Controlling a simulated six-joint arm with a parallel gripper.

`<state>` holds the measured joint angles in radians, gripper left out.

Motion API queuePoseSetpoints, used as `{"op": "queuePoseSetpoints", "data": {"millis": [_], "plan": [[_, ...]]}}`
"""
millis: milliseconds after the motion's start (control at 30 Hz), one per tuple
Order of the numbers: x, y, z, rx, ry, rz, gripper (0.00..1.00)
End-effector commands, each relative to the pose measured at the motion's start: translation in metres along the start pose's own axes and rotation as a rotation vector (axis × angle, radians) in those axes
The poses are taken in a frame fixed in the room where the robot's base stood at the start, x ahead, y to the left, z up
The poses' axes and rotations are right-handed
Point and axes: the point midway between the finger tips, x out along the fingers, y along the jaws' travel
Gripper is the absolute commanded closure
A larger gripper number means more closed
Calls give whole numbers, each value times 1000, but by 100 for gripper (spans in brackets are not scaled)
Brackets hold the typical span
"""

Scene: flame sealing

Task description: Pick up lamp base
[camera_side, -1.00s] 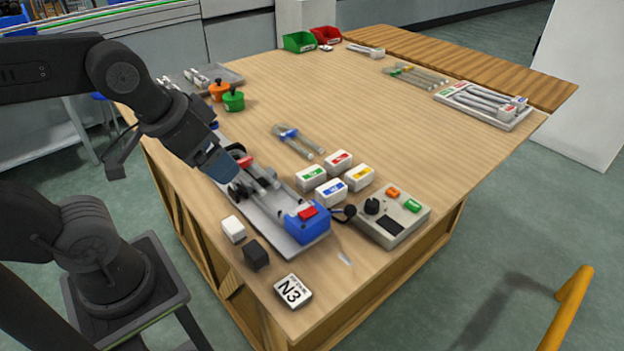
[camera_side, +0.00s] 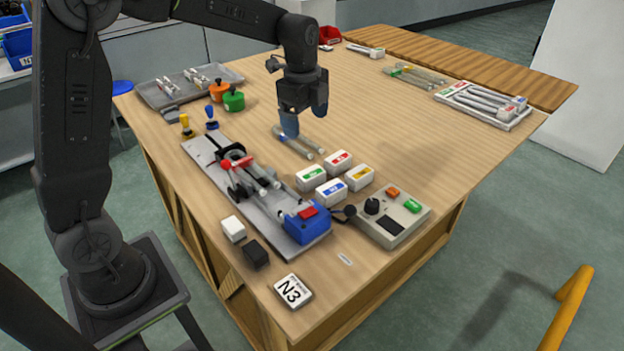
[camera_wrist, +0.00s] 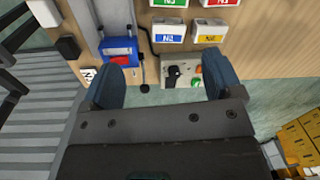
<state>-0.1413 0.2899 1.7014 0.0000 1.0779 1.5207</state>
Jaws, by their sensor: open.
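Nothing in view is marked as a lamp base, and I cannot tell which thing it is. An orange pot (camera_side: 219,91) and a green pot (camera_side: 233,100), each with a dark top, stand side by side near the back left. My gripper (camera_side: 304,115) is open and points down over the pale tubes (camera_side: 304,143) with a blue part, mid-table. One finger hides part of them; contact cannot be told. In the wrist view, nothing shows held between the spread blue fingers (camera_wrist: 163,78).
A grey fixture (camera_side: 216,169) with a blue block (camera_side: 306,221) runs along the near left. Several labelled boxes (camera_side: 331,192) and a control box (camera_side: 391,215) lie right of it. A metal tray (camera_side: 160,97) sits back left. The table's right middle is clear.

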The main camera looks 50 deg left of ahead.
Motion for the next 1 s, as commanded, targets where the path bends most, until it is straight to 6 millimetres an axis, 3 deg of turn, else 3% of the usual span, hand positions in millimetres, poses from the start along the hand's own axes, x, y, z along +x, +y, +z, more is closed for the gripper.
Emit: {"op": "queuePoseSetpoints", "data": {"millis": [100,267,367,700,1000], "plan": [[26,-21,6,138,0,46,15],[41,-32,9,234,5,71,15],[52,-32,10,248,6,76,15],[113,-27,10,246,6,76,15],[136,-24,11,245,5,75,15]]}}
